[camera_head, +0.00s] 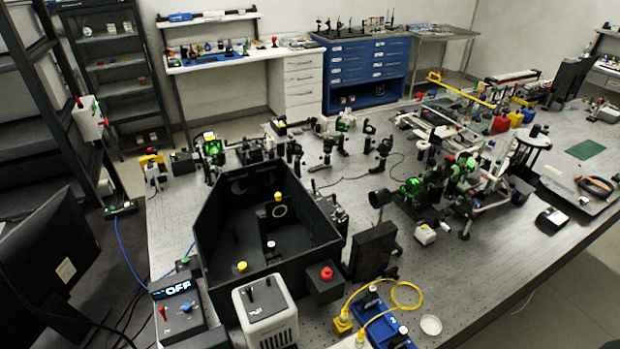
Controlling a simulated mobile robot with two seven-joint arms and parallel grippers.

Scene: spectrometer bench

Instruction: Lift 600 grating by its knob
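An open black box (210,225), likely the spectrometer, stands at the front left of the optical bench. A smaller post with a white top (270,244) stands nearer the front. Another yellow knob (241,266) shows at the box's front wall. A red knob (326,273) sits on a black block at the box's front right corner. No label reading 600 can be made out, so I cannot tell which piece is the 600 grating. Neither of my grippers is in view.
A display box reading OFF (177,297) and a white unit with two switches (265,310) stand in front of the black box. Blue modules with yellow cables (388,328) lie to the right. A black upright panel (373,252) and dense optics (440,185) stand further right.

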